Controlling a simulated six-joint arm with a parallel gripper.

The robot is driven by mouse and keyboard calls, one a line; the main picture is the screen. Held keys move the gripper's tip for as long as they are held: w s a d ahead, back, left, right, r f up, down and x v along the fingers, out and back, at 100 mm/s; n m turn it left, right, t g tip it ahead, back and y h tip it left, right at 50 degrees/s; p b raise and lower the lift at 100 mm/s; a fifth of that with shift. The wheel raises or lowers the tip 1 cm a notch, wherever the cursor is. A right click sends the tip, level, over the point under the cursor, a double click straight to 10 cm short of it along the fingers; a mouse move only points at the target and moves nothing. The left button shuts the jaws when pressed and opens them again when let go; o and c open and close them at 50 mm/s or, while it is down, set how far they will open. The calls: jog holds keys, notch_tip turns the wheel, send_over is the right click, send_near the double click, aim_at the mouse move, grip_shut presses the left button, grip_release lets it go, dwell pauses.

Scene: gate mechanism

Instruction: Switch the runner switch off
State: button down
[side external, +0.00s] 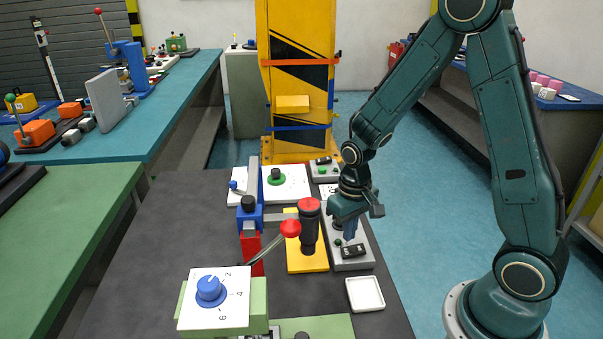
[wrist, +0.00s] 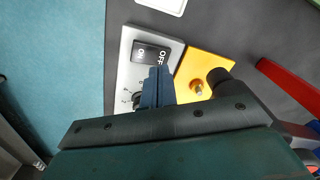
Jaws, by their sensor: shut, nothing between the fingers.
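A black rocker switch (side external: 353,251) sits at the near end of a grey control box on the dark table. I cannot tell which side is pressed down. My gripper (side external: 350,236) points down over the grey box, just behind the rocker. In the wrist view its blue fingers (wrist: 160,72) are together and empty, with their tips overlapping the rocker's edge near OFF. I cannot tell whether they touch it.
A yellow plate (side external: 306,259) with a black, red-topped post stands left of the grey box. A red-knobbed lever (side external: 290,229) leans nearby. A white tray (side external: 365,293) lies in front of the box. A blue dial (side external: 210,291) is at the front left.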

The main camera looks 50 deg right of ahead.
jog(key=shift+r, duration=1.65)
jog(key=shift+r, duration=0.15)
jog(key=s+a+r+n+t, duration=0.1)
jog(key=s+a+r+t, duration=0.1)
jog(key=s+r, duration=0.5)
jog(key=s+a+r+n+t, duration=0.2)
jog(key=s+r, duration=0.6)
jog(key=r, duration=0.4)
jog(key=shift+a+r+t, duration=0.2)
jog(key=shift+r+t, duration=0.1)
jog(key=shift+t, duration=0.5)
